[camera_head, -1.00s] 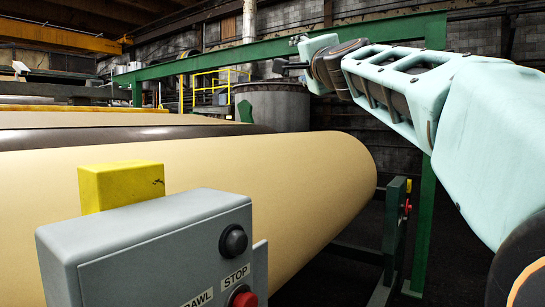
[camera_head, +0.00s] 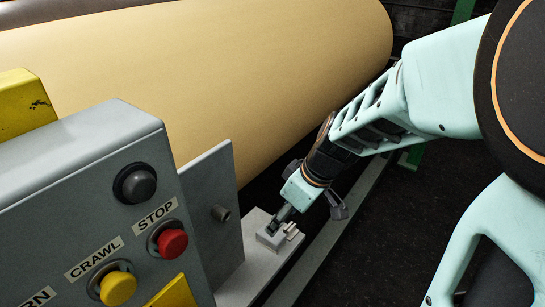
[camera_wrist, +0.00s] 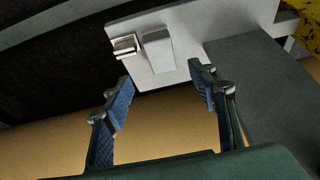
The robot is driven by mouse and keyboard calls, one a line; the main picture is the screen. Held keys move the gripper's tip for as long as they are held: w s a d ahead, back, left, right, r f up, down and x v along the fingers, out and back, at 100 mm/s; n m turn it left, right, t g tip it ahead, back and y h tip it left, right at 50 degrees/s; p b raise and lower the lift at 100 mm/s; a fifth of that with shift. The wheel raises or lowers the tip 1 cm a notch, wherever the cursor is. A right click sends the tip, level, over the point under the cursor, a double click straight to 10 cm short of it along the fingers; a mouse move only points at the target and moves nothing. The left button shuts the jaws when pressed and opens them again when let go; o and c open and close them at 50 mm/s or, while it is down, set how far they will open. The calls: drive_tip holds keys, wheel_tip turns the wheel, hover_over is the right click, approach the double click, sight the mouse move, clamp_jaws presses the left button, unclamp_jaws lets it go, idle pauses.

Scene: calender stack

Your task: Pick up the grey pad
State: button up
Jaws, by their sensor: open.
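A small grey block that looks like the grey pad (camera_head: 269,240) lies on a pale metal shelf (camera_head: 238,284) beside the control box. In the wrist view the grey pad (camera_wrist: 158,50) lies on the pale shelf (camera_wrist: 205,30), just beyond the fingertips. My gripper (camera_head: 311,212) is open above the shelf in the head view, with one finger partly in front of the pad. In the wrist view my gripper (camera_wrist: 165,84) has its two blue fingers spread apart with nothing between them. The pad seems to line up with the gap, nearer its left half.
A small metallic piece (camera_head: 292,231) sits right beside the pad; it also shows in the wrist view (camera_wrist: 125,46). The grey control box (camera_head: 95,190) with buttons and an upright plate (camera_head: 212,190) stand left of the shelf. A large tan roll (camera_head: 230,70) lies behind.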

sight(276, 236)
drive_tip(key=x, duration=0.5)
drive_tip(key=shift+s+a, duration=0.1)
drive_tip(key=x, duration=0.3)
drive_tip(key=shift+s+f, duration=0.1)
drive_tip(key=shift+f, duration=0.25)
drive_tip(key=shift+w+a+f, duration=0.2)
drive_tip(key=shift+w+f, duration=0.05)
drive_tip(key=shift+f, duration=0.35)
drive_tip(key=c, duration=1.3)
drive_tip(key=shift+o, duration=0.2)
drive_tip(key=shift+r, duration=0.1)
